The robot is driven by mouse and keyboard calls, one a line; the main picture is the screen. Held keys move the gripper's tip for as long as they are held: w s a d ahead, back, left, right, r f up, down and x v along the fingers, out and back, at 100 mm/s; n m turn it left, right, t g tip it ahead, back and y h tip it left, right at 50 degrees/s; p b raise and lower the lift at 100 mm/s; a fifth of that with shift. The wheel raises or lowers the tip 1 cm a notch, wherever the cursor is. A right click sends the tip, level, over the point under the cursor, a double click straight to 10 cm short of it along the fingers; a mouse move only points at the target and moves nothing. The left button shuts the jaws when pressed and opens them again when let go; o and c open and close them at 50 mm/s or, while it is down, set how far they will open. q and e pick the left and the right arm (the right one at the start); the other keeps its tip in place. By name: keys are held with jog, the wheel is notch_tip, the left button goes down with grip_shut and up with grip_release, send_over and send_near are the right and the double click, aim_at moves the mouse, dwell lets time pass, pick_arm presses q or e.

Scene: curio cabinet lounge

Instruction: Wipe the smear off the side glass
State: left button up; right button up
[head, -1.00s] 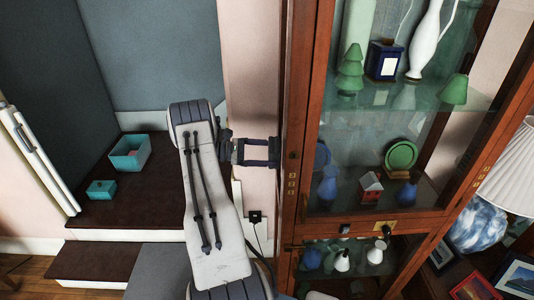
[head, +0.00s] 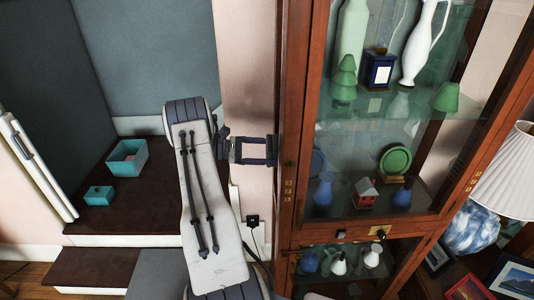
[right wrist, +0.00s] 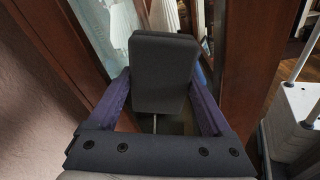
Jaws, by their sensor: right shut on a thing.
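The curio cabinet (head: 295,130) has a brown wooden frame. My right gripper (head: 270,150) is at its left side, level with the middle of the tall front door. In the right wrist view, my right gripper (right wrist: 162,98) is shut on a dark grey rectangular pad (right wrist: 165,75), held between its purple fingers. The pad hides part of the glass. I cannot tell whether the pad touches it. No smear can be made out. My left gripper is not in view.
The glass shelves hold a white jug (head: 418,45), a blue box (head: 379,68) and a green plate (head: 396,160). A pink wall (head: 248,60) lies close left of the cabinet. Teal boxes (head: 127,158) sit on a dark ledge. A lamp (head: 508,170) stands at right.

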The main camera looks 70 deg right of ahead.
aim_at(267, 138)
jog(key=shift+s+r+p, duration=0.15)
jog(key=shift+r+p, duration=1.85)
jog(key=shift+r, duration=1.45)
jog(key=shift+f+b, duration=1.4)
jog(key=shift+f, duration=0.45)
jog(key=shift+f+b, duration=1.35)
jog(key=shift+f, duration=0.55)
jog(key=shift+f+b, duration=1.2)
jog(key=shift+f, duration=0.4)
jog(key=b+v, duration=0.1)
jog(key=v, duration=0.5)
jog(key=shift+d+f, duration=0.15)
jog(key=shift+f, duration=0.15)
